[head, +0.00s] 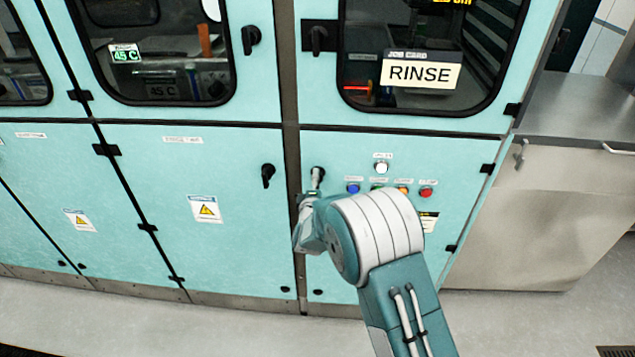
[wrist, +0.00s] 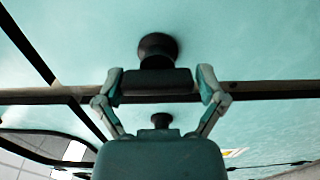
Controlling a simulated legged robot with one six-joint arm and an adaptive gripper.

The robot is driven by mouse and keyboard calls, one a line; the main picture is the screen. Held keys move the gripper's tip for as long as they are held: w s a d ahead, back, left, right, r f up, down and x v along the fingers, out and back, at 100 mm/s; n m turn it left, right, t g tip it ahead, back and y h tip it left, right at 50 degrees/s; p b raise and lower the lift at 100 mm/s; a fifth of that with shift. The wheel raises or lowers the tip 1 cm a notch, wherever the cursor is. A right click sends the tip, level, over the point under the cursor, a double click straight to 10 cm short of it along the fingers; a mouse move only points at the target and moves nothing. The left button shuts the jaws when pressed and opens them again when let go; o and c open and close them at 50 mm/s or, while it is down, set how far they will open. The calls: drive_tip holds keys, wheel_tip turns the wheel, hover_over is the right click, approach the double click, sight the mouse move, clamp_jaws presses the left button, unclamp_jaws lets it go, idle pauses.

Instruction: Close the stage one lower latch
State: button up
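A round black knob (wrist: 157,48) shows beyond that handle. I cannot tell whether the fingers touch the handle. A second lower latch (head: 267,175) is across the metal post on the left panel, with its handle hanging down; a smaller dark latch shows in the wrist view (wrist: 161,120).
Upper latches (head: 251,39) and (head: 318,39) flank the metal post (head: 288,90) above. Coloured buttons (head: 402,190) sit right of my gripper, partly near my arm. A RINSE card (head: 422,73) is in the upper right window. A steel counter (head: 585,105) stands at right.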

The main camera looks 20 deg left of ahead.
drive_tip(key=shift+a+f, duration=0.1)
drive_tip(key=shift+a, duration=0.15)
drive_tip(key=shift+d, duration=0.15)
drive_tip(key=shift+s+d, duration=0.15)
drive_tip(key=shift+s, duration=0.25)
drive_tip(key=v, duration=1.1)
drive_tip(key=shift+a, duration=0.25)
drive_tip(key=shift+f, duration=0.1)
